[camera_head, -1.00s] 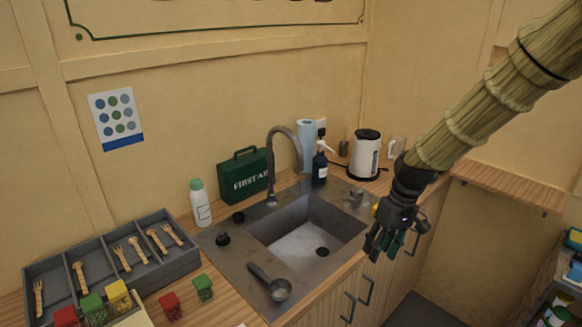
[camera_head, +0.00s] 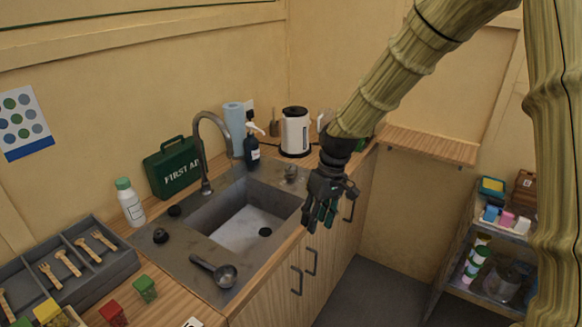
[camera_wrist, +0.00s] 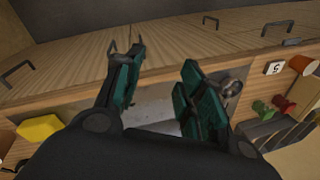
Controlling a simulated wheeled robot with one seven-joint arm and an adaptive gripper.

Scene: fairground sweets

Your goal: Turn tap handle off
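The curved grey tap (camera_head: 207,150) stands at the back left of the sink (camera_head: 240,225), which shows no clear stream of water. Two dark knobs, one near the spout's base (camera_head: 175,211) and one nearer the front (camera_head: 160,236), sit on the sink's left deck. I cannot tell which part is the tap handle. My gripper (camera_head: 320,222) hangs in front of the counter's right side, apart from the tap. In the wrist view its dark green fingers (camera_wrist: 162,68) are spread with nothing between them. The tap is not recognisable there.
A metal ladle (camera_head: 222,275) lies at the sink's front left. A green first aid box (camera_head: 176,167), white bottle (camera_head: 130,202), dark pump bottle (camera_head: 252,150) and kettle (camera_head: 295,132) line the back. A cutlery tray (camera_head: 112,250) is left. Open floor lies right of the cabinets.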

